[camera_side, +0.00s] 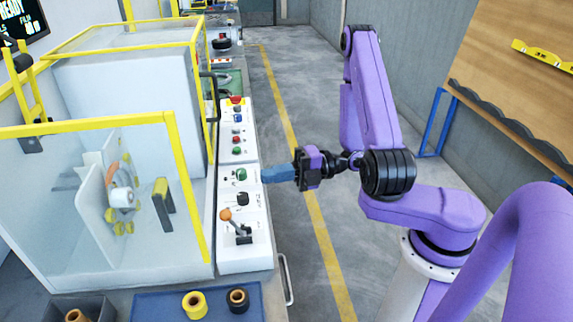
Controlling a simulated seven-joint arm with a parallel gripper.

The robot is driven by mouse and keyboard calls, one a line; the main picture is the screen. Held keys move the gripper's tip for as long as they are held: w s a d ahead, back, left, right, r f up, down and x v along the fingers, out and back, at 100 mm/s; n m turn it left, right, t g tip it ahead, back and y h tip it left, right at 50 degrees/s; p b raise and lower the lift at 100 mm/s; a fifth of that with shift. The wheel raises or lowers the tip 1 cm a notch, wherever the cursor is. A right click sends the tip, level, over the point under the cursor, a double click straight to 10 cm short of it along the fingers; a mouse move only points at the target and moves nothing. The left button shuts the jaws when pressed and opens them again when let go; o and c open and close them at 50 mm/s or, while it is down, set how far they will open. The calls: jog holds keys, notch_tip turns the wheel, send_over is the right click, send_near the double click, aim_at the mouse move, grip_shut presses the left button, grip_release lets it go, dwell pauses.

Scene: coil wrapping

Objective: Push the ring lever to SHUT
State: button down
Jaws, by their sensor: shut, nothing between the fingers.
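A lever with an orange knob (226,215) stands on the white control panel (230,262), near its front end. It tilts up and to the left from a dark base. The labels beside it are too small to read. My gripper (264,174) is shut and empty, with its blue fingers pointing left at the panel's right edge. It is farther back than the lever and apart from it. The fingertips are close to a green knob (239,174); I cannot tell whether they touch it.
A black control (242,199) sits between the green knob and the lever. Several coloured buttons line the panel farther back. A yellow-framed clear guard (190,190) stands left of the panel. A yellow roll (194,304) and a black roll (238,300) stand in front. The floor to the right is open.

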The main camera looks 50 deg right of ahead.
jog(key=shift+s+d+r, duration=0.45)
jog(key=shift+d+r, duration=0.05)
jog(key=shift+d, duration=0.15)
jog(key=shift+s+d+r, duration=0.45)
jog(key=shift+d+r, duration=0.05)
jog(key=shift+d, duration=0.1)
jog(key=shift+a, duration=0.1)
